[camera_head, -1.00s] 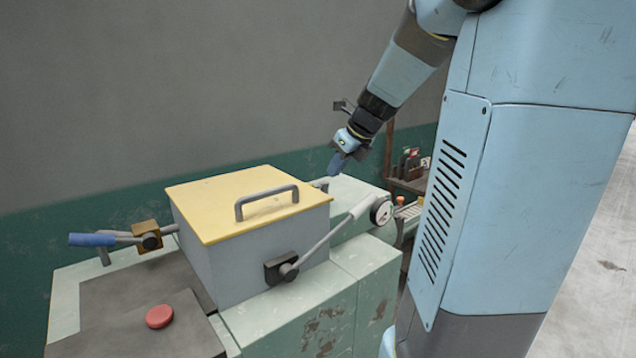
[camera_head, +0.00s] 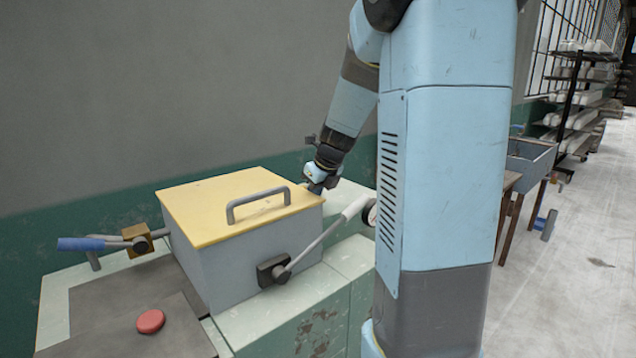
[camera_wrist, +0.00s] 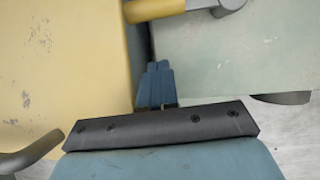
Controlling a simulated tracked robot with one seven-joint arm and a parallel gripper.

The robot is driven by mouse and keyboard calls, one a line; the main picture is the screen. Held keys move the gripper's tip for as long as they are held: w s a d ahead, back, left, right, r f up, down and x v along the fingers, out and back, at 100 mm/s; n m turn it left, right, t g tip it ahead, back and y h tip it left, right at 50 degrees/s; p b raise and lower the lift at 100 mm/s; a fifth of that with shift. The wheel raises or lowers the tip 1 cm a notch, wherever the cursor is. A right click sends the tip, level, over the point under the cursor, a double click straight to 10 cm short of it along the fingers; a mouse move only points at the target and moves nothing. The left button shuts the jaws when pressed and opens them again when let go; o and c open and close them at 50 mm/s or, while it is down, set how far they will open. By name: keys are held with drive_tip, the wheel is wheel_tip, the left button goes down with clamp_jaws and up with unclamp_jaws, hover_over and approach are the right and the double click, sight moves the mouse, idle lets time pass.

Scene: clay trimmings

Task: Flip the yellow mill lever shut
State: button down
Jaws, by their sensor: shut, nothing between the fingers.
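The yellow lever (camera_wrist: 155,9) shows at the top edge of the wrist view, with a yellow grip and a grey arm bending at its right end. It reaches over the edge of the yellow lid and the green machine top. In the head view I cannot make it out behind the box. My gripper (camera_wrist: 158,68) has its blue fingers together and empty. They point at the lever with a gap in the picture. In the head view my gripper (camera_head: 316,187) is low beside the box's far right corner.
The grey box has a yellow lid (camera_head: 205,200) with a raised grey handle (camera_head: 258,197). A pale-gripped lever (camera_head: 318,245) is on its front, and a blue-gripped lever (camera_head: 85,243) is at left. A red button (camera_head: 150,321) sits on the dark plate. Open floor is at right.

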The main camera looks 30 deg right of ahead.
sight(303, 186)
drive_tip(key=shift+w+a+r, duration=0.15)
drive_tip(key=shift+w+a, duration=0.05)
drive_tip(key=shift+w, duration=0.4)
drive_tip(key=shift+w+a+r, duration=0.2)
drive_tip(key=shift+w, duration=0.45)
drive_tip(key=shift+w+a+r, duration=0.15)
drive_tip(key=shift+w+a, duration=0.05)
drive_tip(key=shift+w, duration=0.4)
drive_tip(key=shift+w+a, duration=0.35)
drive_tip(key=shift+w, duration=0.25)
drive_tip(key=shift+w+a+r, duration=0.1)
drive_tip(key=shift+r, duration=0.1)
